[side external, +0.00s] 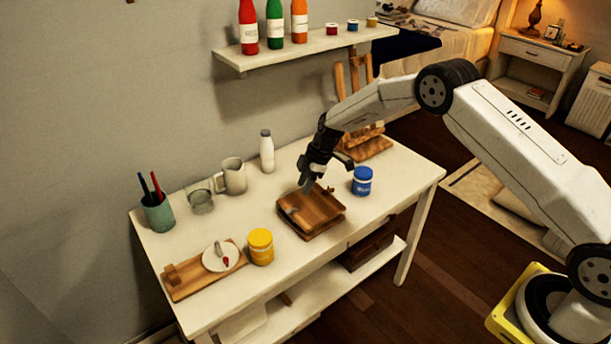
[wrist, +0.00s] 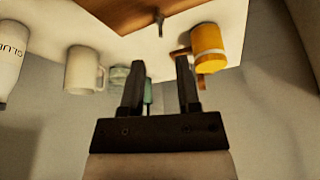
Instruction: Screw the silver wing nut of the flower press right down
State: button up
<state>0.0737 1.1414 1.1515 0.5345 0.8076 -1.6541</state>
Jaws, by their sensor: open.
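The flower press (side external: 312,212) is a brown wooden board stack lying on the white table. My gripper (side external: 307,186) is just above its back edge in the side view. In the wrist view the press (wrist: 135,12) shows at the top, with a small dark metal piece (wrist: 159,20) at its edge, perhaps the wing nut; its colour and how far it is screwed cannot be told. My gripper's two fingers (wrist: 160,85) are apart with nothing held between them. In the side view the wing nut cannot be made out.
A blue jar (side external: 362,181) stands right of the press and a yellow jar (side external: 260,247) at its left front. A white mug (side external: 233,176), a glass (side external: 201,198) and a white bottle (side external: 267,152) stand behind. A wooden board (side external: 188,277) lies front left.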

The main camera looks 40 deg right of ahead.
aim_at(293, 210)
jog(key=shift+x, duration=3.9)
grip_shut()
